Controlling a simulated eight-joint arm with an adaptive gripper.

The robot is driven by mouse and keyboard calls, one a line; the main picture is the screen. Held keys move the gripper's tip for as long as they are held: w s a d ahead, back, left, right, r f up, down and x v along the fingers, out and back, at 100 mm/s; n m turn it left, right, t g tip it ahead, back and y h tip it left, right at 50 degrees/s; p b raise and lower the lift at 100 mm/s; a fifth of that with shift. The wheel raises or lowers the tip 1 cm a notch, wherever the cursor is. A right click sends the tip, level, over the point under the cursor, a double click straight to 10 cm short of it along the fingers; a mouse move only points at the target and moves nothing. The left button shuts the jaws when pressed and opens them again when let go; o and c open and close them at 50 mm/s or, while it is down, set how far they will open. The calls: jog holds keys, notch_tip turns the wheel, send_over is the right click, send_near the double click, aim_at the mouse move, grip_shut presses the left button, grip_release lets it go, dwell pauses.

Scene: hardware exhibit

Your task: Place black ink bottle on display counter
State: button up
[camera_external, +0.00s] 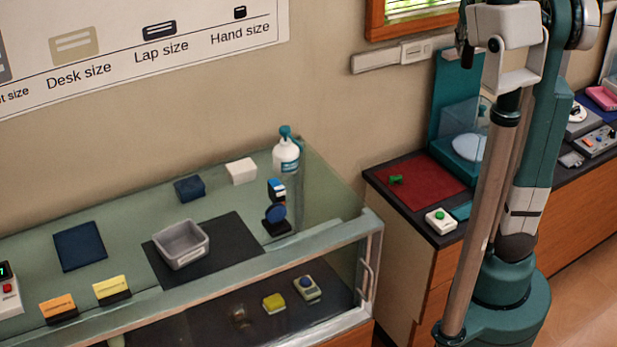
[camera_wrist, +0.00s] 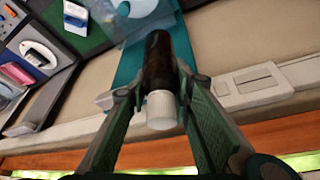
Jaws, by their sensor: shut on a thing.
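In the wrist view, a dark bottle with a ribbed white cap (camera_wrist: 158,65), which looks like the black ink bottle, lies between the fingers of my gripper (camera_wrist: 158,92). My gripper is shut on it, with the cap towards the wrist camera. In the external view, my arm rises at the right and its wrist is near the top edge; the bottle cannot be made out there. The display counter (camera_external: 125,232) is the glass-topped case at the left, well apart from my gripper.
The counter top bears a grey bin (camera_external: 181,245) on a dark mat (camera_external: 235,243), a white pump bottle (camera_external: 286,156), a dark blue pad (camera_external: 80,247), small boxes and label cards. A side bench (camera_external: 382,200) with a red mat (camera_external: 425,180) stands beside my arm. Bare glass surrounds the pad.

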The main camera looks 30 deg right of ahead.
jog(key=s+d+m, duration=0.1)
jog(key=s+d, duration=0.1)
jog(key=d, duration=0.4)
jog(key=s+d+r, duration=0.1)
jog(key=s+d, duration=0.2)
jog(key=d, duration=0.4)
jog(key=s+d+m, duration=0.1)
jog(key=s+d, duration=0.2)
jog(key=d, duration=0.4)
jog(key=shift+r+m+g+h, duration=0.15)
jog(key=shift+m+g+h, duration=0.15)
jog(key=shift+h, duration=0.1)
jog(key=shift+r, duration=0.15)
notch_tip(320, 180, up, 5)
jog(key=w+a+n+t+y+b, duration=0.1)
jog(key=w+a+n, duration=0.15)
jog(key=a, duration=1.65)
jog(key=w+a+n+b, duration=0.1)
jog(key=w+a, duration=0.2)
jog(key=a, duration=1.6)
notch_tip(320, 180, down, 37)
jog(key=shift+s+d, duration=0.15)
jog(key=shift+s, duration=0.1)
